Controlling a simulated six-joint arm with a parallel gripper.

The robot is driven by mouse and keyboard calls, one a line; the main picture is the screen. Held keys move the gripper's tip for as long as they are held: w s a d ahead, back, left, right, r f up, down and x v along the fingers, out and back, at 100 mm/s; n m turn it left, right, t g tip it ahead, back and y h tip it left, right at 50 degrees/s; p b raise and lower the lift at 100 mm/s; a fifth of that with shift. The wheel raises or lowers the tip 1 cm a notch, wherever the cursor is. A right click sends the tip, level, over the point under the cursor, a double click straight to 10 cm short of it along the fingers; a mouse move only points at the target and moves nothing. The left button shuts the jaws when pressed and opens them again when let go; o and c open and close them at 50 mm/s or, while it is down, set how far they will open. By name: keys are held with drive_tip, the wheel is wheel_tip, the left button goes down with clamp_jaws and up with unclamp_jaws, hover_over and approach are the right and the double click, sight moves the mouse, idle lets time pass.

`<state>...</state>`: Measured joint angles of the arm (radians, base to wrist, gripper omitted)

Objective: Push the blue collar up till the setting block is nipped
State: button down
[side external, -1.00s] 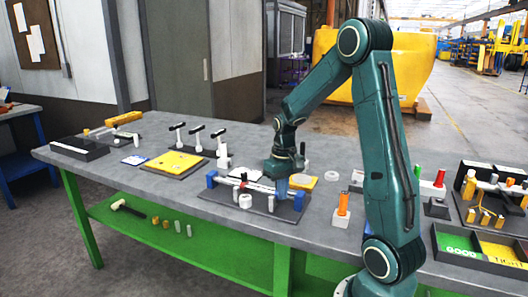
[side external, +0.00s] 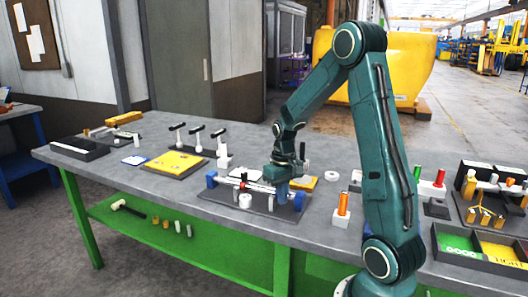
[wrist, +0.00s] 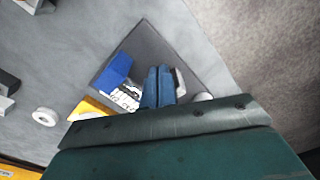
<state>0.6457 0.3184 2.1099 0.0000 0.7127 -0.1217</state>
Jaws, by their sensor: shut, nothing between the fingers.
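The fixture is a dark base plate (side external: 225,195) with a pale bar carrying red marks (side external: 258,187) across it. A blue piece (side external: 212,179) stands at the bar's left end and another blue piece (side external: 299,201) at its right. I cannot tell which is the collar, and I cannot make out the setting block. My gripper (side external: 281,194) is shut and empty, pointing down over the right part of the bar. In the wrist view its fingers (wrist: 158,90) lie side by side, with a blue block (wrist: 115,70) to their left. Contact cannot be told.
A white round part (side external: 245,201) sits on the plate in front of the bar. A yellow plate (side external: 306,183) and a white ring (side external: 332,176) lie close by. An orange-topped piece (side external: 343,203) stands to the right. Black-handled clamps (side external: 220,133) stand behind left.

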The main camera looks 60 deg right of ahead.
drive_tip(key=shift+f, duration=0.25)
drive_tip(key=shift+f, duration=0.4)
drive_tip(key=shift+f, duration=0.25)
drive_tip(key=shift+w, duration=3.9)
idle(1.7)
drive_tip(key=shift+s, duration=0.65)
idle(0.3)
drive_tip(key=shift+r, duration=0.15)
